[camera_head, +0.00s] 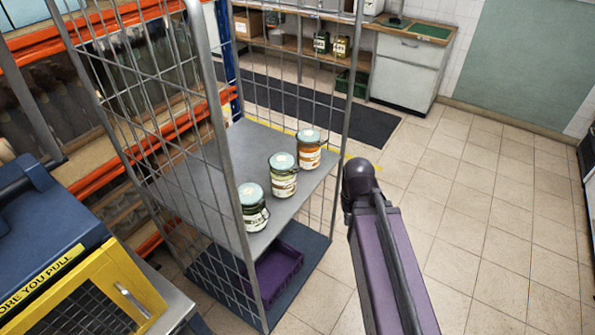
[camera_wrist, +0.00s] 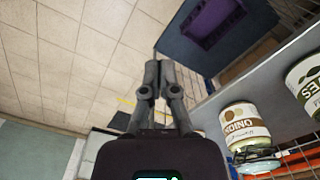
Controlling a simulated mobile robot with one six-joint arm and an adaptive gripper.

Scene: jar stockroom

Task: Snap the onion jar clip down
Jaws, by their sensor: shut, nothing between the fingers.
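The onion jar (camera_wrist: 238,123), with a cream label reading ONION, shows in the wrist view right of my gripper. Dark wire clip parts (camera_wrist: 262,152) show beside its glass; whether the clip is up or down I cannot tell. My gripper (camera_wrist: 157,66) is shut and empty, apart from the jar and out past the shelf's edge. In the head view three pale-lidded jars stand upright in a row: a dark green one (camera_head: 253,212), a middle one (camera_head: 283,180) and an orange one (camera_head: 309,154). Which is the onion jar I cannot read there.
The jars stand on the grey shelf (camera_head: 222,160) of a wire roll cage (camera_head: 232,120), whose bars enclose its sides. A purple crate (camera_head: 276,272) sits below. Another jar (camera_wrist: 305,80) is right of the onion jar. Tiled floor (camera_head: 465,210) is clear at the right.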

